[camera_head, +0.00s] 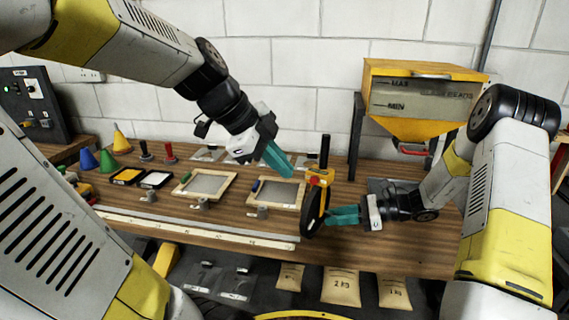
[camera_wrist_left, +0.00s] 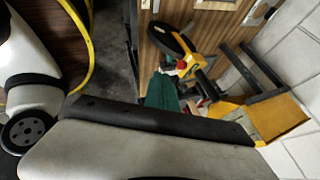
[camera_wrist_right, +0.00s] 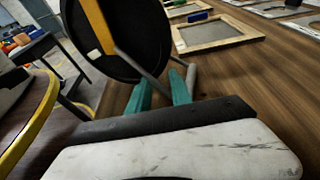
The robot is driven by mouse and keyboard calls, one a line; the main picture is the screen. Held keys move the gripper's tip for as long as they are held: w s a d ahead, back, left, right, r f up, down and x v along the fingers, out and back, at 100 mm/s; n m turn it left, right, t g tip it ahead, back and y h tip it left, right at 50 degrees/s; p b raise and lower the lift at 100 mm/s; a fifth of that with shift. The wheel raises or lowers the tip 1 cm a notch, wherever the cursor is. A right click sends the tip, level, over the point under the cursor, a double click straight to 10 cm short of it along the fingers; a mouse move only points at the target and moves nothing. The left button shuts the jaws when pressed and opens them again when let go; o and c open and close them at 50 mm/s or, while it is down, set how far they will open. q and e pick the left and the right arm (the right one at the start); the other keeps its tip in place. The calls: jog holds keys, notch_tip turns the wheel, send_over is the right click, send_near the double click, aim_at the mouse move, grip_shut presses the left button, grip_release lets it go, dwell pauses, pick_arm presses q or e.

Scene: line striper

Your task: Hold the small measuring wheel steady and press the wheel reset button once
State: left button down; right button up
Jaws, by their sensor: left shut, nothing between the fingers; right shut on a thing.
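The small measuring wheel (camera_head: 313,208) stands upright near the front edge of the bench, with a black wheel, a yellow body and a black handle on top. My right gripper (camera_head: 334,215) is shut on it low down from the right; in the right wrist view its green fingers (camera_wrist_right: 162,88) close at a grey rod beside the black disc (camera_wrist_right: 140,30). A small red button (camera_wrist_left: 181,65) shows on the wheel's body in the left wrist view. My left gripper (camera_head: 286,170) is shut and empty, above and left of the yellow body, apart from it.
Framed screens (camera_head: 205,186) lie left of the wheel, and a long pale rail (camera_head: 200,228) runs along the front edge. Coloured cones (camera_head: 106,160) stand at the far left. A yellow hopper (camera_head: 420,97) stands behind at right. Bags (camera_head: 341,287) lie below the bench.

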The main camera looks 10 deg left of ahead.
aim_at(314, 181)
pick_arm(q)
jog(key=w+d+f, duration=0.1)
jog(key=f, duration=0.1)
jog(key=w+d+f, duration=0.1)
jog(key=w+f, duration=0.1)
jog(key=w+d+f, duration=0.2)
jog(key=shift+d, duration=0.1)
jog(key=shift+w+d, duration=0.15)
jog(key=shift+w, duration=0.45)
jog(key=shift+w, duration=0.1)
